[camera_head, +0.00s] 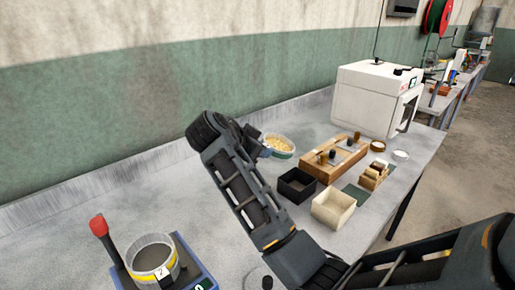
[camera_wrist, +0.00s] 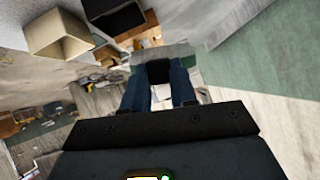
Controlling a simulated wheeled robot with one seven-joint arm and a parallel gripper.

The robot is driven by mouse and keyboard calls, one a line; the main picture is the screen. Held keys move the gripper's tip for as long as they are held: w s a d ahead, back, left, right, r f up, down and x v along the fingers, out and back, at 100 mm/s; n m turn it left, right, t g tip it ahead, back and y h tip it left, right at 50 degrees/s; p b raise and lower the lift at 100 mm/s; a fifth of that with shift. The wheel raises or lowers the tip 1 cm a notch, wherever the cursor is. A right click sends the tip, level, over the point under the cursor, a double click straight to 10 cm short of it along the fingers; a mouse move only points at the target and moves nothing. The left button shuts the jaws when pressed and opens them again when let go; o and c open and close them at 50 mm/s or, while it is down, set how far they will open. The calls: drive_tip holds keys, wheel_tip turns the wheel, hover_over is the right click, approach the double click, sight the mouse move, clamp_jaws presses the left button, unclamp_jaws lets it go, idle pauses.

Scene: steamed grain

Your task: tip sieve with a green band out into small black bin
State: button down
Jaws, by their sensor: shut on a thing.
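The sieve with a green band (camera_head: 280,153) holds pale yellow grain and looks upright in the head view, beyond my arm. My gripper (camera_head: 256,140) is at its left side, partly hidden by my wrist. In the wrist view my gripper (camera_wrist: 158,88) has its two blue-grey fingers closed on the dark handle of the sieve (camera_wrist: 170,51). I cannot tell whether the sieve touches the bench. The small black bin (camera_head: 296,186) stands in front of the sieve and slightly right, and shows at the top of the wrist view (camera_wrist: 117,20). Its visible inside looks empty.
A cream bin (camera_head: 333,207) stands right of the black bin. A wooden rack (camera_head: 334,157) and a white oven (camera_head: 376,97) stand behind. A yellow-banded sieve (camera_head: 152,258) sits on a device at front left. The bench between is mostly clear.

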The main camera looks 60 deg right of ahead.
drive_tip(key=shift+s+d+f+m+t+y, duration=0.1)
drive_tip(key=shift+s+d+m+t+y, duration=0.25)
drive_tip(key=shift+t+y, duration=0.2)
drive_tip(key=shift+s+d+f+m+t+y, duration=0.1)
drive_tip(key=shift+s+d+m+t+y, duration=0.1)
drive_tip(key=shift+s+m+t+y, duration=0.25)
drive_tip(key=s+d+r+m+t+y, duration=0.2)
drive_tip(key=s+d+m+t+y, duration=0.2)
drive_tip(key=s+t, duration=0.5)
drive_tip(key=shift+s+d+m+y, duration=0.3)
drive_tip(key=shift+d+y, duration=0.4)
drive_tip(key=shift+d, duration=0.5)
drive_tip(key=shift+r, duration=0.1)
